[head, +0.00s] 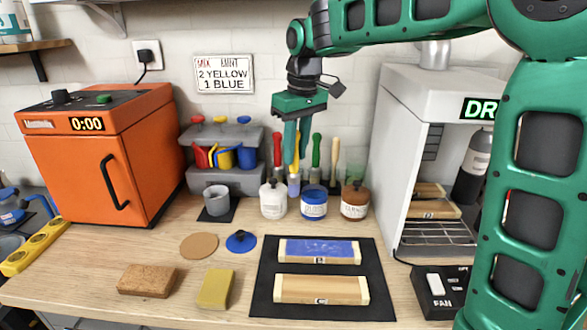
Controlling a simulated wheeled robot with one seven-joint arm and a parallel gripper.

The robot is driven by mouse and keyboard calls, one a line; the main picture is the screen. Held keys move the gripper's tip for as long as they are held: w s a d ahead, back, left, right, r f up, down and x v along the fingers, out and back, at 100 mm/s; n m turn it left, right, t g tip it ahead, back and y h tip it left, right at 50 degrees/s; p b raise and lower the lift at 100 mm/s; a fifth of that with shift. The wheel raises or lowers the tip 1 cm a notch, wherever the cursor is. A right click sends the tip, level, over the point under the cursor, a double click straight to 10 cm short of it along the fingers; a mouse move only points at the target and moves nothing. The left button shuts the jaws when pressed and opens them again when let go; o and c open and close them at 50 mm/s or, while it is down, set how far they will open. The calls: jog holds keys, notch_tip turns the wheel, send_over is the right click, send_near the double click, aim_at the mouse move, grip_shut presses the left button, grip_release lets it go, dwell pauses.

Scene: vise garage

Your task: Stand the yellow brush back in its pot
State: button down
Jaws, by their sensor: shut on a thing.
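My gripper (292,172) points down at the back of the bench, in front of the wall and above the row of jars. It is shut on the yellow brush (297,147), whose handle shows as a narrow yellow strip beside the green fingers. A pale blue-grey piece (293,186) shows just below the fingers; I cannot tell whether it is the brush's lower end or a pot. Other upright tools stand close by: a red one (277,150), a green one (316,150) and a wooden one (334,152). Jars hide their lower parts.
A white bottle (272,201), a blue jar (314,204) and a brown jar (354,203) stand in front of the tools. An orange oven (95,150) is left, a white drying cabinet (400,150) right. A black mat (320,268) holds two wooden blocks.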

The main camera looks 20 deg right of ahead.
jog(key=w+d, duration=0.3)
jog(key=w, duration=0.5)
jog(key=w+d, duration=0.2)
jog(key=w, duration=0.6)
notch_tip(320, 180, down, 7)
jog(key=shift+d, duration=0.15)
jog(key=shift+f, duration=0.1)
jog(key=c, duration=1.5)
grip_release()
jog(key=r, duration=0.5)
jog(key=s+r, duration=0.1)
jog(key=r, duration=0.1)
jog(key=shift+d+r, duration=0.2)
jog(key=shift+r, duration=0.1)
